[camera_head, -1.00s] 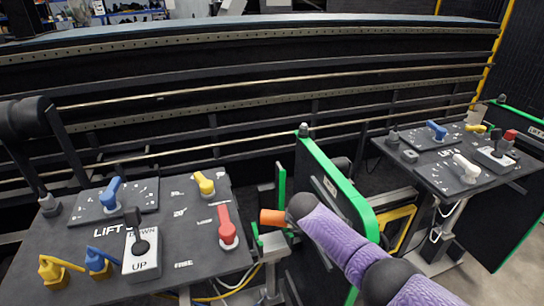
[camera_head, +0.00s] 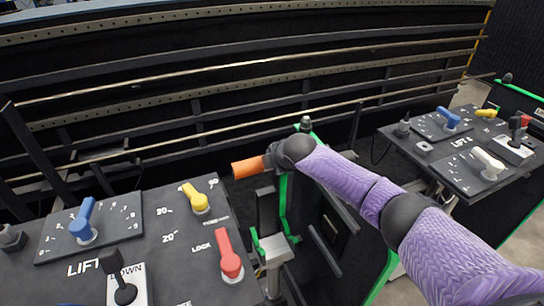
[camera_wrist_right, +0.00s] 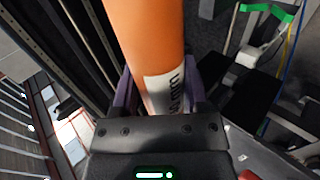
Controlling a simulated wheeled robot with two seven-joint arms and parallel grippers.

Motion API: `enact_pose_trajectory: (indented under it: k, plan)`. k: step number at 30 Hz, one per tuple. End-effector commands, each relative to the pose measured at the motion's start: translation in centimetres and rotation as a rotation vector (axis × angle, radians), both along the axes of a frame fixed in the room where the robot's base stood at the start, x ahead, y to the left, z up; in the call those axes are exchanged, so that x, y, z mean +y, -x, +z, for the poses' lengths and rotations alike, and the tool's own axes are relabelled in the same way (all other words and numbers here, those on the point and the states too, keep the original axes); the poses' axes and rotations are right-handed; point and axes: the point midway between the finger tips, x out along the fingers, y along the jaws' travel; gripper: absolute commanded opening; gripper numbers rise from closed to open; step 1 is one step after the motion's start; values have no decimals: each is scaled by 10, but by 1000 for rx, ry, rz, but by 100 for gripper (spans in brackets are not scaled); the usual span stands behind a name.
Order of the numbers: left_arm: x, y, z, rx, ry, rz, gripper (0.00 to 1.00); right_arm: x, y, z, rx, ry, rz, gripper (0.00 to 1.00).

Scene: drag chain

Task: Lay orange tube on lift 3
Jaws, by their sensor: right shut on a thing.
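My right arm reaches in from the right, and my right gripper (camera_head: 268,161) is shut on the orange tube (camera_head: 247,167). The tube's free end points left, in the air near the black rails and above the left control panel's back right corner. In the right wrist view the tube (camera_wrist_right: 148,35) runs up between the fingers and bears a white printed label. A lift post with a green bracket (camera_head: 270,247) stands below the tube, right of the left panel. The left panel (camera_head: 155,255) reads "LIFT"; its number is hidden or unclear. My left gripper is out of view.
The left panel carries a blue knob (camera_head: 84,222), a yellow knob (camera_head: 196,199) and a red lever (camera_head: 229,256). Another lift panel (camera_head: 440,165) stands at the right. Green-edged dark plates (camera_head: 300,190) stand between the panels, under my arm. Long black rails (camera_head: 150,115) run behind.

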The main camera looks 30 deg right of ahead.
Motion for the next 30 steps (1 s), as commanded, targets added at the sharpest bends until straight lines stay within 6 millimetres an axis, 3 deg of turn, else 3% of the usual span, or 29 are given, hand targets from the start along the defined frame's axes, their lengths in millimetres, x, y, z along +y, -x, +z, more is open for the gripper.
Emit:
enact_pose_trajectory:
  k: [5,30]
  plan:
    - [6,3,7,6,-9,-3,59,-5,1,3,-22,2,-2,0]
    - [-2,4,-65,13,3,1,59,-4,1,-97,-19,2,-2,0]
